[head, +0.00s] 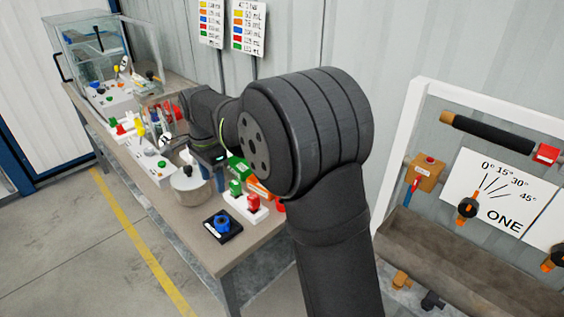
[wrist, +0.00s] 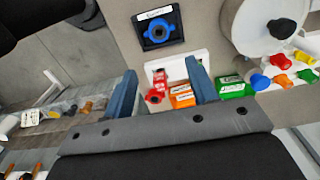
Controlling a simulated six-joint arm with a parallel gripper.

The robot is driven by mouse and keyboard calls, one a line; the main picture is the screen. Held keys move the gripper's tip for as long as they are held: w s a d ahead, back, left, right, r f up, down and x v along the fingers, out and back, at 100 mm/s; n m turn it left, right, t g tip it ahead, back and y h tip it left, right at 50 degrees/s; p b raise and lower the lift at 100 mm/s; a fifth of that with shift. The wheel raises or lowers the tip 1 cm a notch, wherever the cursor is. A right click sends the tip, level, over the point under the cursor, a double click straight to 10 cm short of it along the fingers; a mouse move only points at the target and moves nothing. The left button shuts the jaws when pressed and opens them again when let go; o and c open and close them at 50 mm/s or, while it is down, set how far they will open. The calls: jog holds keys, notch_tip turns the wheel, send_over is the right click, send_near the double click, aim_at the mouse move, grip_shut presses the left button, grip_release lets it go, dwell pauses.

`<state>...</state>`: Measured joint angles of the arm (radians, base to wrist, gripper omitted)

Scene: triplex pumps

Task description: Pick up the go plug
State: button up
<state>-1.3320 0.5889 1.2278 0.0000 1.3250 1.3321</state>
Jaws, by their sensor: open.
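A white base (head: 243,209) on the bench holds an upright green plug (head: 235,187) and a red plug (head: 253,202). No name is readable on them, so I cannot confirm that the green one is the go plug. My gripper (head: 212,174) is open, with its blue fingers pointing down above the bench near the base. The wrist view shows the open gripper (wrist: 162,77) with the white base (wrist: 160,66) beyond the fingertips. The red plug (wrist: 163,74) shows between the fingers. The right finger largely hides the green plug there. Nothing is held.
Labelled green (wrist: 234,88), orange (wrist: 182,96) and red (wrist: 154,95) blocks lie close by. A blue knob (head: 222,223) sits on a black base near the bench end. A round metal pot (head: 190,190) stands to the left. More apparatus crowds the far bench.

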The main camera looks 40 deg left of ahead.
jog(key=shift+w, duration=0.1)
jog(key=n+y, duration=0.4)
jog(key=n, duration=1.4)
send_near(235, 183)
jog(key=x, duration=0.6)
jog(key=shift+d+f, duration=0.1)
jog(key=shift+y, duration=0.3)
jog(key=shift+x, duration=3.15)
jog(key=c, duration=1.1)
